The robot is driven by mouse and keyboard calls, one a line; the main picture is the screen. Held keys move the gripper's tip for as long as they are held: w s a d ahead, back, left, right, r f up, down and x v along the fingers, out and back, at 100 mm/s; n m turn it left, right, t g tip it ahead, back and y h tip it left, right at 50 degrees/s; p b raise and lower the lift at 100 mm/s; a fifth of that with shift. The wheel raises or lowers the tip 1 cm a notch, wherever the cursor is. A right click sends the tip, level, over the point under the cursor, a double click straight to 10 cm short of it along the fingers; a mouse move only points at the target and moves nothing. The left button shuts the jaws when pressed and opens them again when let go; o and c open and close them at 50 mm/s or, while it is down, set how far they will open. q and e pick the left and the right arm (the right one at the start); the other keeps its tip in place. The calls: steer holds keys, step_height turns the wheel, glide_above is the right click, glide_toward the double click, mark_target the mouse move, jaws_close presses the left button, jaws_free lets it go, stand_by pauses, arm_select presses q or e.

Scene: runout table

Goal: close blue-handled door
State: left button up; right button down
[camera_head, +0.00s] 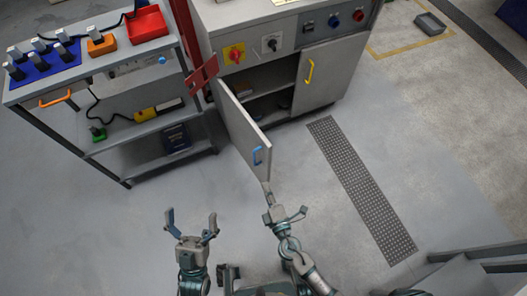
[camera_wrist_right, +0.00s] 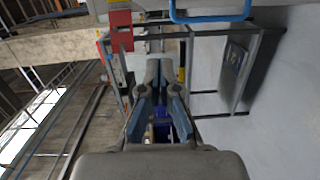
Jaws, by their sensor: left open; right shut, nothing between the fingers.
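The blue-handled door (camera_head: 236,128) is a grey panel standing open, swung out from the left side of the grey cabinet (camera_head: 262,62). Its blue handle (camera_head: 257,156) is near the door's free edge; the handle also shows at the top of the right wrist view (camera_wrist_right: 212,15). My right gripper (camera_head: 267,188) is shut and empty, its tips close to the door's free end, below the handle in the picture. Whether it touches the door I cannot tell. It also shows shut in the right wrist view (camera_wrist_right: 153,68). My left gripper (camera_head: 190,222) is open and empty, left of the right one, away from the door.
A yellow-handled door (camera_head: 325,72) on the same cabinet is shut. A shelf cart (camera_head: 118,130) with tools and a red bin (camera_head: 147,24) stands left of the open door. A floor grate (camera_head: 360,190) runs at right. The floor between is clear.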

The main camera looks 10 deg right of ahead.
steer(key=w+r, duration=0.2)
arm_select(q)
steer(key=shift+w+d+f+g+p, duration=0.1)
steer(key=shift+w+f+g+p, duration=0.1)
steer(key=shift+w+g+p, duration=0.3)
steer(key=shift+w+f+g+p, duration=0.2)
steer(key=shift+w+g+p, duration=0.1)
steer(key=shift+g, duration=0.3)
arm_select(e)
glide_above(267, 157)
steer(key=s, duration=0.3)
steer(key=shift+a+f, duration=0.35)
steer(key=shift+f, duration=0.1)
